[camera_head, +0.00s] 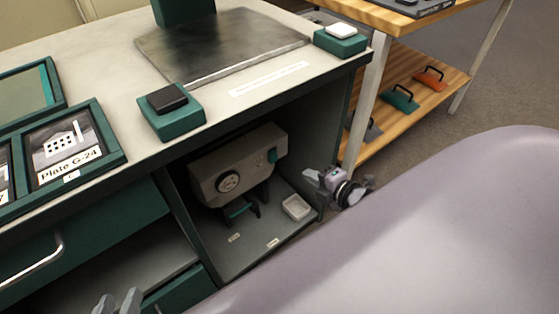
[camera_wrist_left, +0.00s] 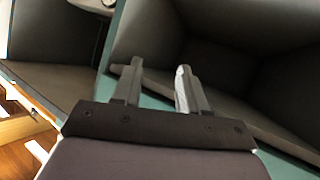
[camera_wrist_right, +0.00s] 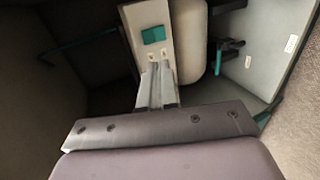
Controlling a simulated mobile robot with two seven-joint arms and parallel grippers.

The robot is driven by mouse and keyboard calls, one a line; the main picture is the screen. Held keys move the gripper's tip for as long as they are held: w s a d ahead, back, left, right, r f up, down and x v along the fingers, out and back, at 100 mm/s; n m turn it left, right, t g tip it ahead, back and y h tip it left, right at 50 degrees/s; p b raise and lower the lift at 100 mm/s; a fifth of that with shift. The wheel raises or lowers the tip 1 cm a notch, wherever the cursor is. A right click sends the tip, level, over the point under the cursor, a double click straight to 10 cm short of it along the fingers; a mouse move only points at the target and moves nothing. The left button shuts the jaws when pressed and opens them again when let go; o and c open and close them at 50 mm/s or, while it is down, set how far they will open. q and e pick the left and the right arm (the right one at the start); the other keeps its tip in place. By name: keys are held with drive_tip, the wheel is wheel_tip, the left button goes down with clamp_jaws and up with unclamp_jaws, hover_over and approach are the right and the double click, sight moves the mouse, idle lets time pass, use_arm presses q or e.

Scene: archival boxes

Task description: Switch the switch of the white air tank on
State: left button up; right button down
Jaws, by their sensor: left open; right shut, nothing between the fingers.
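The white air tank (camera_head: 208,175) is an off-white body inside the open compartment under the counter, with a round dial (camera_head: 228,181) on its front. A teal switch (camera_head: 272,156) sits at its right end. In the right wrist view, the teal switch (camera_wrist_right: 154,35) lies just beyond the fingertips, on the tank's pale face (camera_wrist_right: 146,14). My right gripper (camera_wrist_right: 156,68) is shut and empty; a small gap to the switch seems to show, but contact is hard to judge. My left gripper (camera_head: 118,299) is open and empty, low at the left, before the shelves.
The counter above holds a teal block with a black top (camera_head: 170,110) and framed plates (camera_head: 65,150). A wooden shelf (camera_head: 420,95) stands at the right.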

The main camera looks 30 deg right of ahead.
drive_tip(key=b, duration=0.4)
approach(274, 159)
drive_tip(key=b+x, duration=0.2)
drive_tip(key=x, duration=0.3)
drive_tip(key=shift+d+f+b, duration=0.1)
drive_tip(key=shift+f+b, duration=0.1)
drive_tip(key=shift+b, duration=0.1)
use_arm(q)
drive_tip(key=shift+w+d+f+m+t+h+b, duration=0.15)
drive_tip(key=shift+f+m+t+h+b, duration=0.25)
drive_tip(key=shift+t, duration=0.4)
use_arm(e)
drive_tip(key=shift+x, duration=0.85)
use_arm(q)
drive_tip(key=shift+d, duration=0.1)
use_arm(e)
drive_tip(key=shift+r, duration=0.1)
